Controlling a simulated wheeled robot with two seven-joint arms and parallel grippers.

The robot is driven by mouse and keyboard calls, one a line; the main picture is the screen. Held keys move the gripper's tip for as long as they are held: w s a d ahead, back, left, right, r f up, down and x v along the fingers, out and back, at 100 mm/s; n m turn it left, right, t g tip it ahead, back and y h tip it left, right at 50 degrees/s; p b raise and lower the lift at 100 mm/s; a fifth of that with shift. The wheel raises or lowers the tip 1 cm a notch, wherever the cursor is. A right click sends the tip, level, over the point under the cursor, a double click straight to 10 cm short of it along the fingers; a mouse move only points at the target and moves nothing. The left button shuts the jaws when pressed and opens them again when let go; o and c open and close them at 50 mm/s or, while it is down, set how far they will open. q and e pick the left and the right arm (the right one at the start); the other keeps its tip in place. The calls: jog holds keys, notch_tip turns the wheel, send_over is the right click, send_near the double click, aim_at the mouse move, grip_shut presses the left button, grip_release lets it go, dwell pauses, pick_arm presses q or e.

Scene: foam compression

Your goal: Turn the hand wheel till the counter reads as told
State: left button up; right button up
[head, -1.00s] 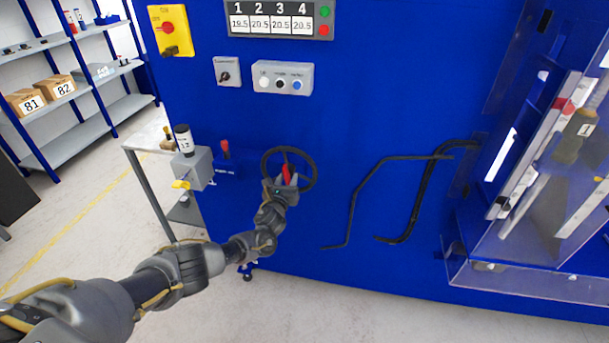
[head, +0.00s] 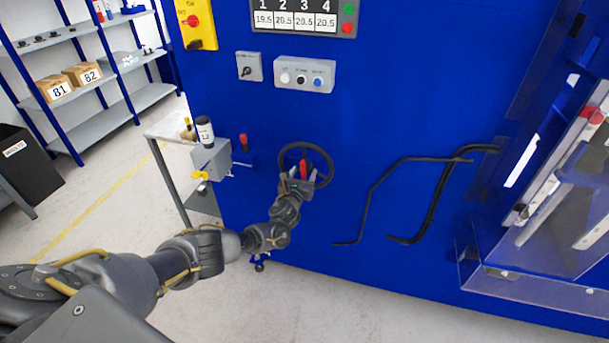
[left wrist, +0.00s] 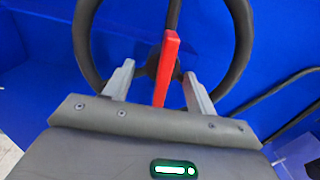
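The black hand wheel (head: 306,145) is on the front of the blue machine. Its rim (left wrist: 245,45) and a dark spoke also fill the top of the left wrist view. My left gripper (head: 300,178) is at the wheel's lower part. In the left wrist view its two grey fingers (left wrist: 160,82) stand apart on either side of a red bar (left wrist: 166,68), with gaps visible on both sides. The counter panel (head: 295,20) at the top has windows numbered 1 to 4, seeming to read 19.5, 20.5, 20.5, 20.5. My right gripper is not in view.
Left of the wheel are a grey box with a black-capped bottle (head: 205,132) and a red-knobbed lever (head: 243,143). Bent black bars (head: 376,192) are to its right. A button box (head: 304,76) is above. A clear-walled enclosure (head: 535,285) stands at the far right.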

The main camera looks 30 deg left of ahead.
pick_arm(q)
jog(key=shift+f, duration=0.1)
jog(key=shift+s+d, duration=0.15)
jog(key=shift+s, duration=0.1)
jog(key=s+d, duration=0.1)
jog(key=s, duration=0.9)
jog(key=shift+d+p, duration=0.3)
jog(key=shift+p, duration=0.1)
jog(key=shift+s, duration=0.1)
